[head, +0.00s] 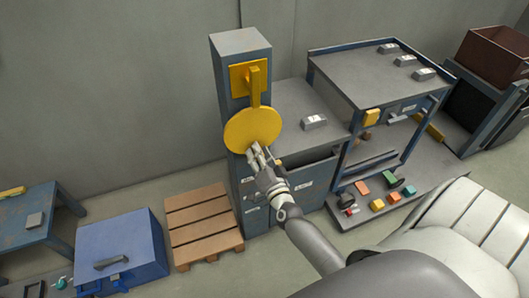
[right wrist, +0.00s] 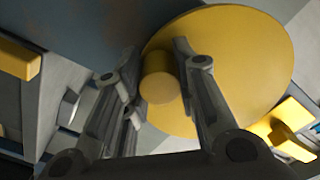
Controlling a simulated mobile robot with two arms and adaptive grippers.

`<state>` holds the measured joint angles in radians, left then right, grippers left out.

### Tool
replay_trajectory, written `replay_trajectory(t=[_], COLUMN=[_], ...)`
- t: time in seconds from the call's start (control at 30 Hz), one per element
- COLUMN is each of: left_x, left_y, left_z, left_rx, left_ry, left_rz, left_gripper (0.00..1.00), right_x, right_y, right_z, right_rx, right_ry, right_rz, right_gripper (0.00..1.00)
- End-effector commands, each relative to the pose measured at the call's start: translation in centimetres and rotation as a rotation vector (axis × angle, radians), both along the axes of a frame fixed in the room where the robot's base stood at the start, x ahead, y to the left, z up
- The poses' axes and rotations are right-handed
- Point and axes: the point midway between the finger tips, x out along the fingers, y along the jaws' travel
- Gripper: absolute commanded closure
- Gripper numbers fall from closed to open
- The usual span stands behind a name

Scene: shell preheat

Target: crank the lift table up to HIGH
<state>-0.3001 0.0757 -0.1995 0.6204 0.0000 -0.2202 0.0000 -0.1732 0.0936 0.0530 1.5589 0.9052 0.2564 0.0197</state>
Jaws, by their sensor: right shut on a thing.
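A round yellow crank wheel (head: 253,130) sits on the front of a tall blue-grey cabinet column (head: 240,45). My right gripper (head: 254,150) is at the lower part of the wheel. In the right wrist view its fingers (right wrist: 155,90) are on either side of the wheel's yellow cylindrical knob (right wrist: 160,86) and shut on it. A grey-topped table with a blue frame (head: 350,85) stands to the right, perhaps the lift table; three metal bars lie on top. No HIGH mark can be read. My left gripper is out of view.
A yellow plate with a lever (head: 240,78) is above the wheel. A wooden pallet (head: 203,222) and a blue chest (head: 120,243) stand to the left on the floor. Several coloured blocks lie on the low grey platform (head: 425,185). A brown bin (head: 497,57) is at far right.

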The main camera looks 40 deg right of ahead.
Motion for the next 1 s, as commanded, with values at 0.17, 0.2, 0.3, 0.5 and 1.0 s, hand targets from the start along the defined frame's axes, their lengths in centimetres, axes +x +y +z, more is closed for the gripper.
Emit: replay_trajectory(t=[0.17, 0.2, 0.3, 0.5, 1.0], left_x=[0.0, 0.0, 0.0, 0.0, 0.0], left_y=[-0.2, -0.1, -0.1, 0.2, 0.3], left_z=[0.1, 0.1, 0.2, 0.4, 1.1], left_rx=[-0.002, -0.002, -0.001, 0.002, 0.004], left_ry=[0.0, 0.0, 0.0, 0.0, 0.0], left_rz=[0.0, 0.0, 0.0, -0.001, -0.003], left_gripper=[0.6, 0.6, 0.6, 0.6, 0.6], right_x=[0.3, 0.4, 0.6, 0.9, 1.5], right_y=[1.8, 2.0, 2.7, 3.8, 6.0], right_z=[-0.1, 0.0, 0.2, 0.9, 3.1], right_rx=[0.169, 0.206, 0.298, 0.482, 0.92], right_ry=[-0.034, -0.043, -0.065, -0.111, -0.219], right_rz=[0.011, 0.011, 0.012, 0.011, 0.011], right_gripper=[1.0, 1.0, 1.0, 1.0, 1.0])
